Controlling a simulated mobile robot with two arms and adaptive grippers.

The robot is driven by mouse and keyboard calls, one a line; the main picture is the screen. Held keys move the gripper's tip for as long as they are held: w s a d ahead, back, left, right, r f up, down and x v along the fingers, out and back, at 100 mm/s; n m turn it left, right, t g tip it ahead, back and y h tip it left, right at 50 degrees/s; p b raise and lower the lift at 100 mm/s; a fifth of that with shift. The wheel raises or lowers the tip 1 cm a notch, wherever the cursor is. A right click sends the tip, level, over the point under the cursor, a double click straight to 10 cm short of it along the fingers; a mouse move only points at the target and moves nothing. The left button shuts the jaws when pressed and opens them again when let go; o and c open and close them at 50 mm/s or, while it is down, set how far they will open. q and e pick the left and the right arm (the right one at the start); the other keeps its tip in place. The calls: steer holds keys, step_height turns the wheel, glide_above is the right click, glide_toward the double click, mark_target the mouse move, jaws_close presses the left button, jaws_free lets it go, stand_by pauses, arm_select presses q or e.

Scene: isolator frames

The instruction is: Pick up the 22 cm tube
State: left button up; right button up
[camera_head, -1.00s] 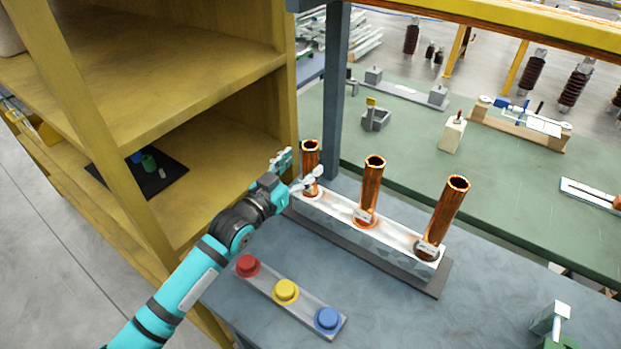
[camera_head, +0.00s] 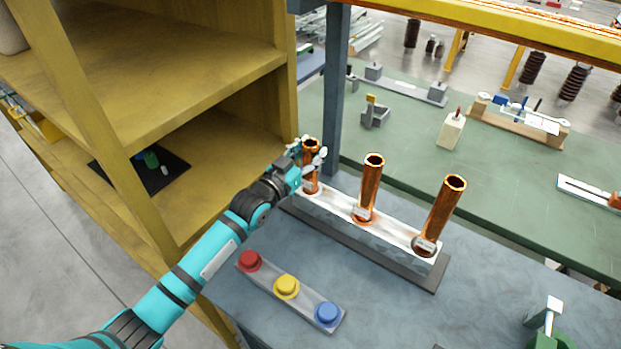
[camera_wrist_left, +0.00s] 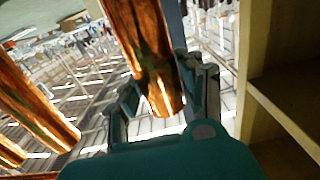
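Three upright copper tubes stand in a pale metal rack (camera_head: 385,238): a left tube (camera_head: 311,180), a middle tube (camera_head: 371,182) and a right tube (camera_head: 444,210). The right one looks longest. Their small labels are too small to read. My left gripper (camera_head: 314,155) is at the upper part of the left tube and partly hides it. In the left wrist view, the gripper (camera_wrist_left: 163,105) has a finger on each side of a copper tube (camera_wrist_left: 148,50). The fingers look open, with a gap at the left finger. My right gripper is out of view.
A strip with red, yellow and blue buttons (camera_head: 286,287) lies in front of the rack. A yellow shelf (camera_head: 190,90) stands at left, close to my arm. A dark post (camera_head: 335,95) rises behind the left tube. A green tool (camera_head: 548,330) stands at front right.

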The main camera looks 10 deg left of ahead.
arm_select(q)
jaws_close()
steer(key=shift+r, duration=0.2)
steer(key=shift+w+r, duration=0.1)
